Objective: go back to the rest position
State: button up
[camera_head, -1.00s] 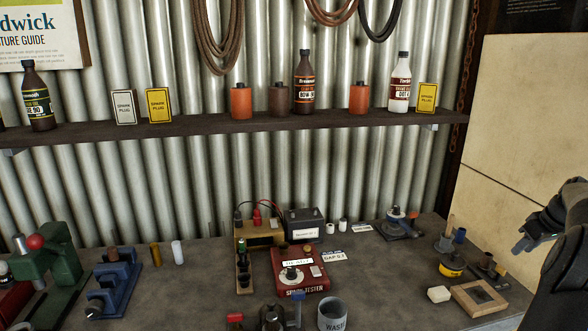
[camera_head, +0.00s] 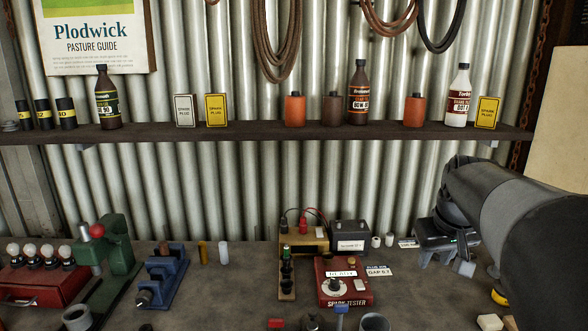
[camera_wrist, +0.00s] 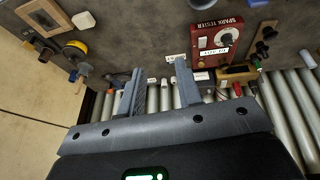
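My gripper (camera_head: 445,262) hangs over the right part of the bench in the head view, with my dark arm coming in from the right edge. In the wrist view my gripper (camera_wrist: 158,68) shows two grey fingers standing apart with nothing between them, so it is open and empty. It is above the bench (camera_wrist: 130,40), to the right of the red spark tester (camera_head: 345,283) in the head view. My arm hides part of the bench's right side.
A shelf (camera_head: 230,130) with bottles and cartons runs along the corrugated wall. A blue vise (camera_head: 163,278), a green press (camera_head: 118,245) and a red box of bulbs (camera_head: 38,283) stand at left. A black battery (camera_head: 350,236) sits behind the tester. A wooden tray (camera_wrist: 40,17) lies on the bench.

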jog(key=s+a+f, duration=0.3)
jog(key=s+a, duration=0.4)
jog(key=s, duration=0.1)
jog(key=s+a+f+t+y, duration=0.1)
jog(key=s+a+f, duration=0.3)
jog(key=s+a, duration=0.3)
jog(key=shift+s+a, duration=0.2)
jog(key=shift+s, duration=0.8)
jog(key=shift+o, duration=0.5)
jog(key=shift+r, duration=0.1)
